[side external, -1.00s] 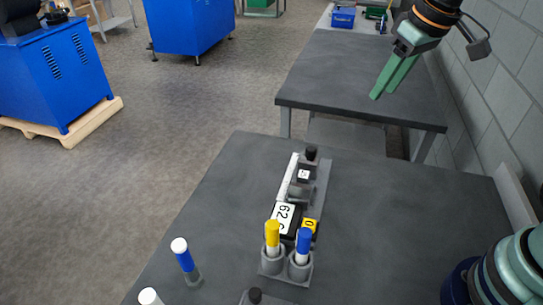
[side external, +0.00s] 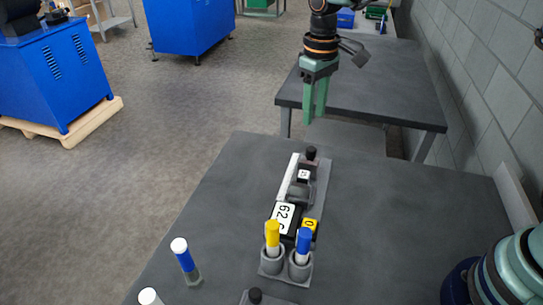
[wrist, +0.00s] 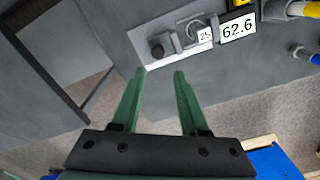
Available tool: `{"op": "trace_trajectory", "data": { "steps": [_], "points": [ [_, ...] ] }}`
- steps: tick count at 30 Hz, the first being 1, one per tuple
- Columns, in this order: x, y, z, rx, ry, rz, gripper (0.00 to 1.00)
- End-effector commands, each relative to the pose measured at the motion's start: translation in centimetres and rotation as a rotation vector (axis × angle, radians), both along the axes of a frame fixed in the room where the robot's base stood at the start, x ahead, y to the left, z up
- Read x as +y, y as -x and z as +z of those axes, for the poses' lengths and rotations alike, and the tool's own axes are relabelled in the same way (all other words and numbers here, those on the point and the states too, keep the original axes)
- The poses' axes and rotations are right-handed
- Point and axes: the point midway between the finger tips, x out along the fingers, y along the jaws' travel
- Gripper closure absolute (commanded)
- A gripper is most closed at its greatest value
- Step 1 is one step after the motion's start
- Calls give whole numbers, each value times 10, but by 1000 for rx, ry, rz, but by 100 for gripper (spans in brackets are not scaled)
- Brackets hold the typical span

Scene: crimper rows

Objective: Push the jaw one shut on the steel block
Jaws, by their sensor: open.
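The crimper (side external: 323,190) is a grey rail on the dark table, with a white strip along its left side. At its far end is a sliding jaw part (side external: 306,172) with a black knob (side external: 311,152) and a small white number label. A grey block (side external: 298,190) sits just nearer on the rail. I cannot tell whether they touch. In the wrist view the black knob (wrist: 157,51) and a label reading 62.6 (wrist: 238,28) show. My gripper (side external: 314,119) is open and empty, pointing down, above and beyond the knob end.
A yellow-capped marker (side external: 272,234) and a blue-capped one (side external: 304,240) stand in grey holders at the near end. A blue-and-white marker (side external: 184,255) stands at the left. A second table (side external: 390,85) is behind.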

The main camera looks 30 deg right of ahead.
Motion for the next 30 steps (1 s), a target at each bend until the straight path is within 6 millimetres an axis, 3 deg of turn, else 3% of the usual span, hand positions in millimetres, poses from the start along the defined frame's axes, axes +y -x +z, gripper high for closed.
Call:
{"op": "trace_trajectory", "data": {
  "steps": [9,15,29,30],
  "points": [
    [-3,0,-62,3,1,-1,56],
    [-3,0,-89,1,0,-1,56],
    [-4,-1,-100,-1,0,-1,56],
    [-4,-1,-99,-1,0,-1,71]
  ]
}}
